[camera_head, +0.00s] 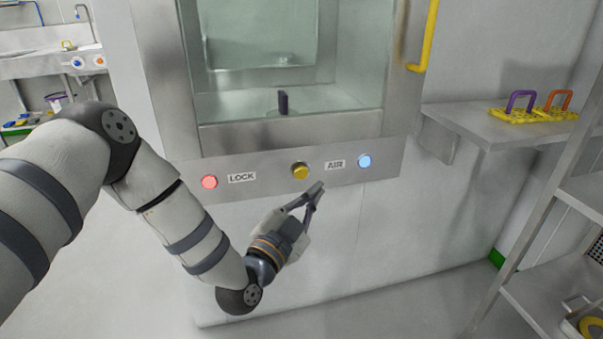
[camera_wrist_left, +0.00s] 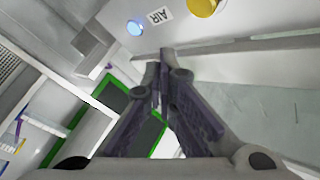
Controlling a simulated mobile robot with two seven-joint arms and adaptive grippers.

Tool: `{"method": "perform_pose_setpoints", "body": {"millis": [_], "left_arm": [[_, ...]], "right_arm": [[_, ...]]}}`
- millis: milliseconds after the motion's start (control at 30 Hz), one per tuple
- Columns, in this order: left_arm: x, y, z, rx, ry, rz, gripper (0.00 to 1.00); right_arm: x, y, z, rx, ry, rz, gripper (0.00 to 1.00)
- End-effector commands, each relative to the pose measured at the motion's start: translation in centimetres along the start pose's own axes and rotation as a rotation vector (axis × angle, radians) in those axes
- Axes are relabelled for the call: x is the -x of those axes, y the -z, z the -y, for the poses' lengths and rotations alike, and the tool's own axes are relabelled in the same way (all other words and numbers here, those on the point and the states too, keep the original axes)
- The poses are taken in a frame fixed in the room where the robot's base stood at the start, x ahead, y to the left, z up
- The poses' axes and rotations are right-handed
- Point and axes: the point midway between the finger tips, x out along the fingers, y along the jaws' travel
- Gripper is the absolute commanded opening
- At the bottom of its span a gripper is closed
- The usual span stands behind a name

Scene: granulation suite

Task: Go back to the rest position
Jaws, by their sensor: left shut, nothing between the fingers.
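My left gripper (camera_head: 317,188) is in front of the pass-through cabinet's lower panel, just below the AIR label, at the middle of the head view. Its fingers are together and hold nothing. In the left wrist view the closed fingertips (camera_wrist_left: 158,56) point toward the panel, with the yellow button (camera_wrist_left: 203,7) and the blue light (camera_wrist_left: 134,28) beyond them. A gap to the panel seems to show, but its size is hard to tell. My right gripper is in neither view.
The cabinet panel has a red light (camera_head: 209,182), a yellow button (camera_head: 300,170) and a blue light (camera_head: 364,161). A dark object (camera_head: 283,101) stands inside behind glass. A wall shelf (camera_head: 478,126) at right holds a yellow rack (camera_head: 533,115) with purple and orange handles. Metal shelving (camera_head: 535,270) stands lower right.

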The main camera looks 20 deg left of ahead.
Motion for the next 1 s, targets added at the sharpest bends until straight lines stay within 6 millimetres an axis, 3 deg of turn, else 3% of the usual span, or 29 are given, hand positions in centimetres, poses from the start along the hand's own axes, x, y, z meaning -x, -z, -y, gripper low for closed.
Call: {"method": "perform_pose_setpoints", "body": {"millis": [433,567,667,767,800,867,900,1000], "left_arm": [[0.1,-0.1,-0.1,0.004,-0.006,0.005,0.0],[3.4,-2.7,-4.7,0.111,-0.163,0.145,0.0],[10.1,-6.3,-10.3,0.267,-0.357,0.393,0.0],[18.7,-9.3,-14.3,0.41,-0.502,0.691,0.0],[22.5,-10.2,-15.3,0.458,-0.543,0.818,0.0],[28.4,-11.2,-16.2,0.522,-0.584,1.017,0.0],[32.3,-11.6,-16.3,0.555,-0.596,1.152,0.0],[41.4,-11.6,-15.4,0.61,-0.58,1.472,0.0]], "right_arm": [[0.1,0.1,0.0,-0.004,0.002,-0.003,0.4],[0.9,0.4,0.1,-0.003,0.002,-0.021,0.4],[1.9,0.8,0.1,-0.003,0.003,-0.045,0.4],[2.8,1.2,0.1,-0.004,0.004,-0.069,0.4],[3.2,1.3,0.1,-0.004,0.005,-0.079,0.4],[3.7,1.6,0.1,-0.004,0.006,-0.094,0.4],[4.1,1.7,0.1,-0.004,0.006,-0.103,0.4],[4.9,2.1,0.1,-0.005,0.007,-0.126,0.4]]}}
